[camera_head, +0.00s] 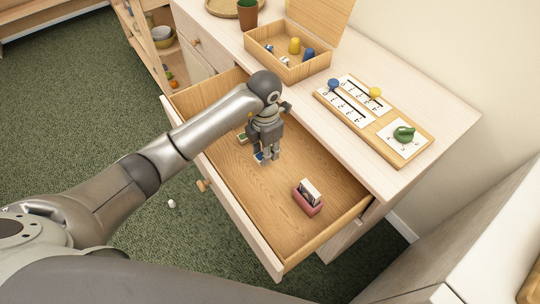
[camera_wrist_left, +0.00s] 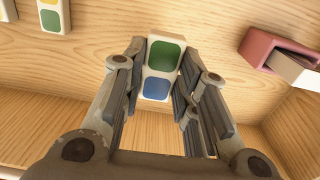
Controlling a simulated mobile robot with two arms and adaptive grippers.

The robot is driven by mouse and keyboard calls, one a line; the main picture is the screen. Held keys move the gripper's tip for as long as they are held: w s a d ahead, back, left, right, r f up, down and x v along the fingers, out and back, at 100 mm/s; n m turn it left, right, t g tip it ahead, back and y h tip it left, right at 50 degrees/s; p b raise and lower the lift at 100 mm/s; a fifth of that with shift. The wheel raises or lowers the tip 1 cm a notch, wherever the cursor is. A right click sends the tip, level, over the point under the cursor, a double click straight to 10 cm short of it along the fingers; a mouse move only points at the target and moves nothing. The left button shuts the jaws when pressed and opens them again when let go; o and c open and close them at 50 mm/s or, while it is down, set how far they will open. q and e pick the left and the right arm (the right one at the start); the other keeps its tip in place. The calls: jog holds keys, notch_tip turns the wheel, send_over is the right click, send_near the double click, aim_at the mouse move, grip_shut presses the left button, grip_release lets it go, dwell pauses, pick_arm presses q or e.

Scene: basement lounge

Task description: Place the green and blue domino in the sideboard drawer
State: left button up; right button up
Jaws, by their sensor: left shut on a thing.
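The green and blue domino (camera_wrist_left: 163,58) is a white tile with a green and a blue square. It sits between the fingers of my left gripper (camera_wrist_left: 160,85), which is shut on it. In the head view, my left gripper (camera_head: 266,157) points down inside the open sideboard drawer (camera_head: 235,185), and a blue bit of the domino (camera_head: 258,157) shows at the fingertips. The domino is at or just above the drawer's wooden floor; I cannot tell if it touches. My right gripper is not in view.
Another domino, yellow and green (camera_wrist_left: 52,14), lies in the drawer beside the gripper. A red box with a white and dark piece (camera_head: 308,197) is near the drawer's right end. On the sideboard top stand an open wooden box (camera_head: 290,65) and a number board (camera_head: 375,120).

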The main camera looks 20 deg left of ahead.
aim_at(266, 171)
pick_arm(q)
jog(key=f, duration=0.2)
jog(key=shift+s+f, duration=0.2)
jog(key=shift+f, duration=0.8)
notch_tip(266, 171, down, 3)
jog(key=shift+w+r, duration=0.1)
jog(key=shift+f, duration=0.25)
jog(key=o, duration=0.8)
jog(key=shift+o, duration=0.2)
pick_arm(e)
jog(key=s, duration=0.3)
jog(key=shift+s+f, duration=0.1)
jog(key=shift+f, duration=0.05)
pick_arm(q)
jog(key=shift+r, duration=0.1)
